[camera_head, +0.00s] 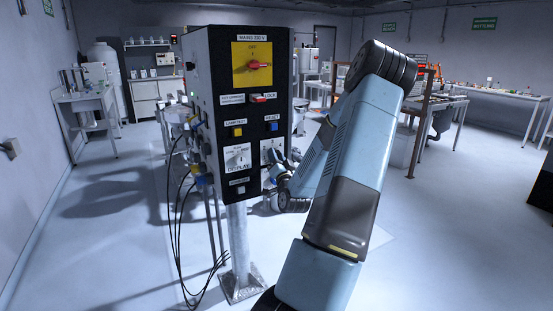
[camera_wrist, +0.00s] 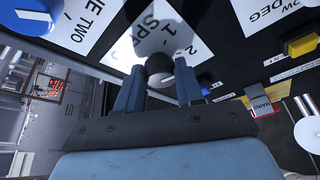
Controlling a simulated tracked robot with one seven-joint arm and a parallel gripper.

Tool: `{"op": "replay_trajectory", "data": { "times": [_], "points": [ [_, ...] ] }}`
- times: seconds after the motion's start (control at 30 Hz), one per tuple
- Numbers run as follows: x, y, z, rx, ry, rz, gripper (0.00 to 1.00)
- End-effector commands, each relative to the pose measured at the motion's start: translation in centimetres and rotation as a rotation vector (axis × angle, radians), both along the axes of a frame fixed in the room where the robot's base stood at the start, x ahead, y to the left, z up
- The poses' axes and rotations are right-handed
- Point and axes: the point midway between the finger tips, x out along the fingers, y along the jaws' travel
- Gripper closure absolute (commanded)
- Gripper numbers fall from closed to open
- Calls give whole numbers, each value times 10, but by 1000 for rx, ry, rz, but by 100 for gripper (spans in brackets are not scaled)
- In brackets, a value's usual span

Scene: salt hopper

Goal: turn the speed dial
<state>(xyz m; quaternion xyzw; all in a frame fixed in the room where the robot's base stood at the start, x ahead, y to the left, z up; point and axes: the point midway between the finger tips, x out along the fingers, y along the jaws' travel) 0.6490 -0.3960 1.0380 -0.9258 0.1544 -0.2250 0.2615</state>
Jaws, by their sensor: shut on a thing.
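A dark round knob (camera_wrist: 158,64) sits on a white label plate in the wrist view. In the head view, the black control box (camera_head: 225,90) stands on a post. My gripper is at the lower right of its front face, beside a white dial plate (camera_head: 267,150). The arm and wrist hide part of that area, and the knob's pointer direction is hidden.
Floor around the post is open.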

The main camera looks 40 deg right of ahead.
Motion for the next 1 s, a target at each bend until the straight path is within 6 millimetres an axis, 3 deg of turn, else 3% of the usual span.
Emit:
{"op": "replay_trajectory", "data": {
  "times": [0.43,1.0],
  "points": [
    [0,1,0,251,-57,-1,94],
    [-1,1,0,297,-69,-4,94]
  ]
}}
